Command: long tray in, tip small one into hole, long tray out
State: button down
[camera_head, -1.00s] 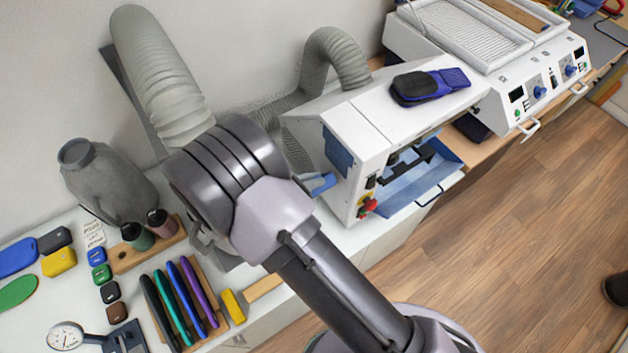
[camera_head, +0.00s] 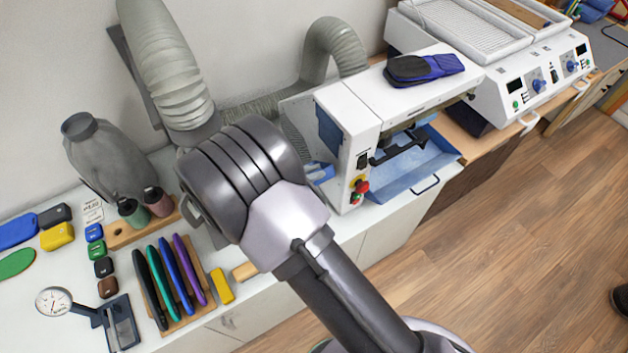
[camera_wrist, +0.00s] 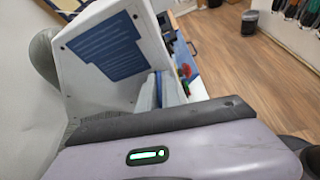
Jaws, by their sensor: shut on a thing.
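A white machine (camera_head: 395,95) stands at the middle right of the bench. A long blue tray (camera_head: 425,160) with a dark handle sticks out of its front, below a dark bracket. A small blue, light-edged piece (camera_head: 320,172) is at the machine's left side, partly hidden by my arm; I cannot tell whether it is the small tray. In the wrist view the machine's side with a blue panel (camera_wrist: 103,48) fills the upper left, and a pale blue-grey piece (camera_wrist: 150,95) stands beside it. My gripper's fingers are hidden, so I cannot see what they touch.
A grey hose (camera_head: 335,50) rises behind the machine. Dark bottles (camera_head: 158,201), coloured insoles (camera_head: 170,275) in a rack, a yellow block (camera_head: 222,286) and a dial gauge (camera_head: 53,302) lie to the left. Blue-black pads (camera_head: 425,67) lie on the machine.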

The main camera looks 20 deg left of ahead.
jog(key=shift+m+t+y, duration=0.4)
jog(key=shift+m+t, duration=0.1)
jog(key=shift+m, duration=0.2)
jog(key=f+b, duration=0.2)
jog(key=f, duration=0.1)
jog(key=f+b, duration=0.1)
jog(key=b, duration=0.1)
jog(key=shift+w+a+f, duration=0.2)
jog(key=shift+w+a, duration=0.05)
jog(key=shift+a, duration=0.1)
jog(key=s+d+f+m+t+y+b, duration=0.1)
jog(key=s+d+f+m+b, duration=0.3)
jog(key=b, duration=1.3)
jog(key=s+d+f+t, duration=0.1)
jog(key=s+d+f, duration=0.2)
jog(key=d+f, duration=0.1)
jog(key=shift+d+f+m+y, duration=0.2)
jog(key=shift+f+m+y, duration=0.1)
jog(key=shift+f+m, duration=0.15)
jog(key=shift+s, duration=0.1)
